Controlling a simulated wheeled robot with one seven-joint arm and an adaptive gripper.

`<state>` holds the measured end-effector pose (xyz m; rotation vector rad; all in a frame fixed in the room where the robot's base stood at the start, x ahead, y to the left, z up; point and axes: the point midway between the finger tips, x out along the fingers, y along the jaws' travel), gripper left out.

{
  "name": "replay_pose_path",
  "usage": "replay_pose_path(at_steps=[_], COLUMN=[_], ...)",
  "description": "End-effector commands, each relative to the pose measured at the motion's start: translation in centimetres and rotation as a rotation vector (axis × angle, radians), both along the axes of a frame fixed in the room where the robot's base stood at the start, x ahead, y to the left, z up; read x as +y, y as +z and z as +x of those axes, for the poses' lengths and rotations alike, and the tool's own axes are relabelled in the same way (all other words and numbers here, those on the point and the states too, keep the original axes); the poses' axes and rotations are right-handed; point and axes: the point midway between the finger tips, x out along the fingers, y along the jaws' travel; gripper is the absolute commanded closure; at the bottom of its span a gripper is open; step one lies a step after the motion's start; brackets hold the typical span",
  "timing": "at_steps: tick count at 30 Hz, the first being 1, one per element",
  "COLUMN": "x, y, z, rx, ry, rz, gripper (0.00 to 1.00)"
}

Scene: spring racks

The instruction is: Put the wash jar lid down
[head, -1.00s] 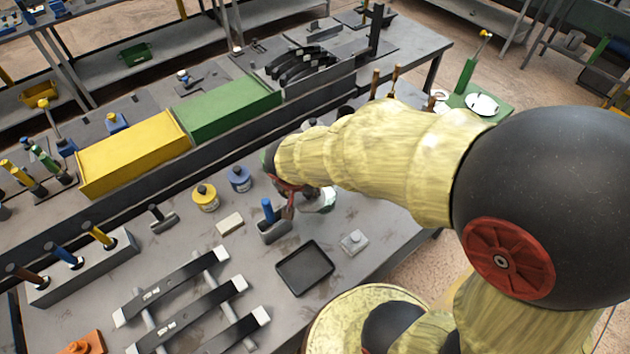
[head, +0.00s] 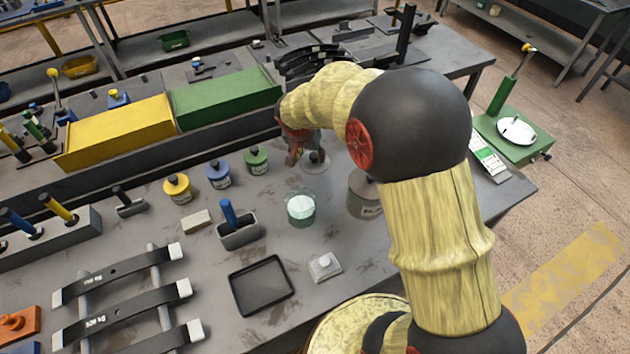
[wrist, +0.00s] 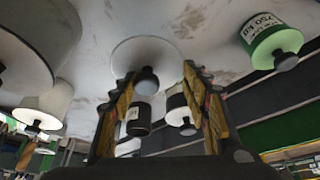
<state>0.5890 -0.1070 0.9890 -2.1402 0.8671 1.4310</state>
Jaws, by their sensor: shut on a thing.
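The wash jar lid (head: 315,163) is a clear round disc with a dark knob, behind the open wash jar in the head view. In the wrist view the lid (wrist: 143,52) shows as a pale disc beyond my fingertips, its knob between them. My gripper (head: 296,152) is shut on the lid; its fingers (wrist: 160,88) also show in the wrist view. The lid looks level and at or very near the bench top; I cannot tell whether it touches. The wash jar (head: 301,208) is glass with pale green contents and stands uncovered.
A green-labelled jar (head: 256,160) stands left of the lid, beside blue (head: 219,174) and yellow (head: 177,187) ones. A large grey jar (head: 364,195) stands to the right. A black tray (head: 261,286) and a brush holder (head: 240,232) lie nearer. Bare bench surrounds the wash jar.

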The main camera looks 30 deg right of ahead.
Motion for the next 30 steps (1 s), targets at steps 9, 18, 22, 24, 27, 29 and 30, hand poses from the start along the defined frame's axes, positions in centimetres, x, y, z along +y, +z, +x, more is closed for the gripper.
replay_pose_path(at_steps=[9,18,22,24,27,29,30], x=[0.0,0.0,0.0,0.0,0.0,0.0,0.0], y=[-4.6,-8.4,-9.5,-9.5,-9.4,-9.4,-9.5], z=[-0.1,-0.1,-0.1,0.0,0.0,0.0,0.0], rx=[0.002,0.003,0.002,0.000,0.001,0.001,0.001], ry=[0.001,0.001,0.001,0.000,0.000,0.000,0.000], rz=[0.000,0.000,0.000,0.000,0.001,0.001,0.001], gripper=[0.91,0.91,0.91,0.91,0.91,0.91,0.91])
